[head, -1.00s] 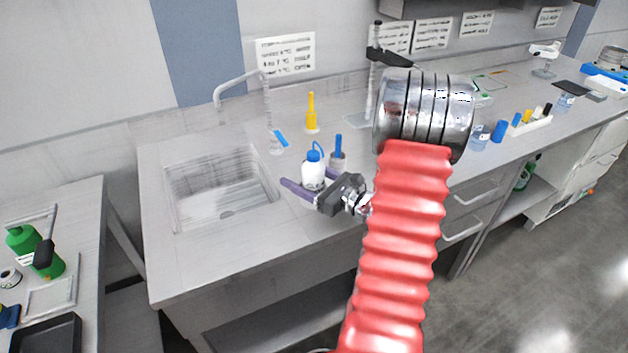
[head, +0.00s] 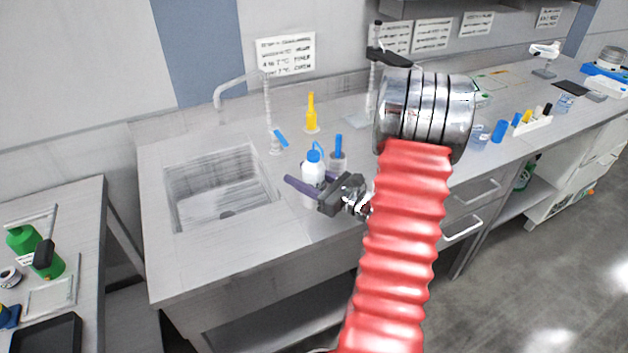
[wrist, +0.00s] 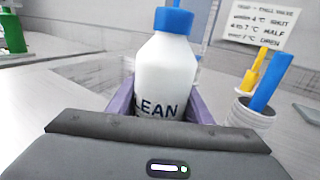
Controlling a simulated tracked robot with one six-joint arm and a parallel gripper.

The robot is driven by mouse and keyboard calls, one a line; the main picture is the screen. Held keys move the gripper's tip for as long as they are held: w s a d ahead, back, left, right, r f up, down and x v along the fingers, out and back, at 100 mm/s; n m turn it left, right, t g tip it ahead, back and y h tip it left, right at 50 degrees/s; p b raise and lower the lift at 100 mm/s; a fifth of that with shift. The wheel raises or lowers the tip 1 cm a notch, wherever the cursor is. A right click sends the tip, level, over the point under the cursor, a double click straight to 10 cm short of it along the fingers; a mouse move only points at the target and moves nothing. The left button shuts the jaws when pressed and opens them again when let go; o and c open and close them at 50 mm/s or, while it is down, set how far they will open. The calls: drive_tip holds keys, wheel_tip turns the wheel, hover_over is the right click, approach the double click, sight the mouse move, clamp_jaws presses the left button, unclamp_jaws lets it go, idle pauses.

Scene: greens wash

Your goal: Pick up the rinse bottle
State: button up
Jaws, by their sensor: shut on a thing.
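The rinse bottle (head: 313,170) is white with a blue cap and a blue spout tube. It stands upright on the bench, right of the sink. My gripper (head: 311,185) is shut on it, with purple fingers on both sides of its body. In the wrist view the bottle (wrist: 162,85) fills the middle, and part of a printed label reading "LEAN" shows. My gripper's fingers (wrist: 158,105) flank it there.
The sink (head: 222,190) is left of the bottle. A cup with a blue-handled tool (head: 338,160) stands close to the right. The bench front is clear.

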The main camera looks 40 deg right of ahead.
drive_tip(key=shift+c, duration=1.3)
wheel_tip(320, 180, up, 10)
idle(0.3)
